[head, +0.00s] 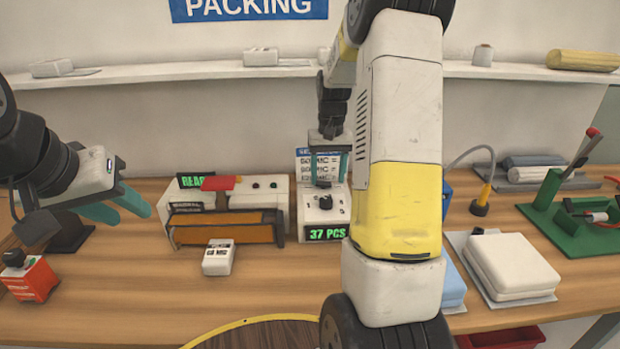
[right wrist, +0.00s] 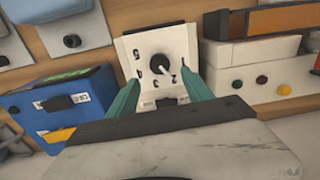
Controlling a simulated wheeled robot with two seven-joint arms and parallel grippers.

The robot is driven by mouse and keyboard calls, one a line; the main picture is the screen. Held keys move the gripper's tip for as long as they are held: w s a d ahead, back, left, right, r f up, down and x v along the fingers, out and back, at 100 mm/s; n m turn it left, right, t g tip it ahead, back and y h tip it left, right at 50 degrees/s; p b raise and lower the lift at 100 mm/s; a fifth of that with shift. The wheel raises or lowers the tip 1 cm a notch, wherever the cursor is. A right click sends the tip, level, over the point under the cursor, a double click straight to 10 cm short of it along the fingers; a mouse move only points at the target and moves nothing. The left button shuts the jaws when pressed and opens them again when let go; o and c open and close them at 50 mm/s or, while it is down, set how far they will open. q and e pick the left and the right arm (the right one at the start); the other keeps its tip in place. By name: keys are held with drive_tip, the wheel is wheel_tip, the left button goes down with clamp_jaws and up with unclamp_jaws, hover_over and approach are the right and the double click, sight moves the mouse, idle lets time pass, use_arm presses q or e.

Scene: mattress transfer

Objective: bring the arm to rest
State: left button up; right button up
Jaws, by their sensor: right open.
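My right gripper (head: 328,168) is open in the head view, in front of the wall and over the white counter box (head: 322,205) with a black knob and a green "37 PCS" display. In the right wrist view its two teal fingers (right wrist: 160,97) stand apart, with the white panel and its black knob (right wrist: 160,65) showing between them. Nothing is held; whether the fingers touch the box cannot be told. My left gripper (head: 117,207) is at the left over the table, its teal fingertips apart and empty. My right arm hides part of the table's middle right.
A machine with an orange bar (head: 226,226) stands left of the counter box, a small white box (head: 218,257) before it. A red block (head: 30,279) lies at far left, white pads (head: 510,265) and a green fixture (head: 560,212) at right.

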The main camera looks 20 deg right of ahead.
drive_tip(key=shift+r, duration=0.3)
